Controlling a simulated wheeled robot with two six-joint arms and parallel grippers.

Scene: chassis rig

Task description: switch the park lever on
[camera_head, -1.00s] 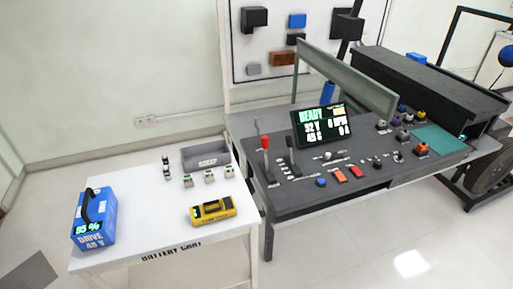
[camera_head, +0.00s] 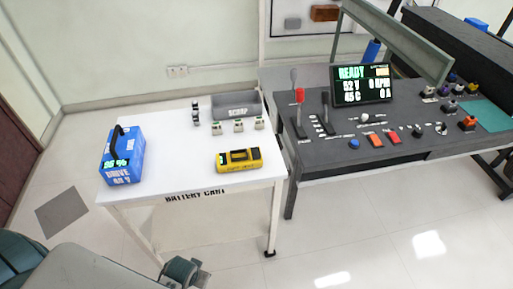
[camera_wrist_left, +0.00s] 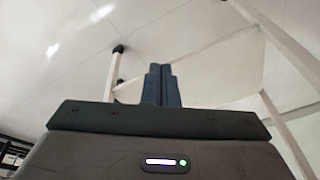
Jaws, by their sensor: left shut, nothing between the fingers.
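On the dark console stand two levers: one with a red grip (camera_head: 299,96) at the left edge and a black one (camera_head: 325,104) just right of it. Both stand roughly upright. Their small labels are too blurred to read, so I cannot tell which is the park lever. My left gripper (camera_wrist_left: 162,68) shows in the left wrist view, its two dark fingers together and empty, below the table height. In the head view only grey parts of my arm show at the lower left, far from the levers. My right gripper is not in view.
A lit display (camera_head: 362,84) reading READY stands behind the levers. Left of the console is a white battery cart (camera_head: 190,168) with a blue drive battery (camera_head: 121,160), a yellow pack (camera_head: 238,160) and a grey bin (camera_head: 236,104). Floor in front is clear.

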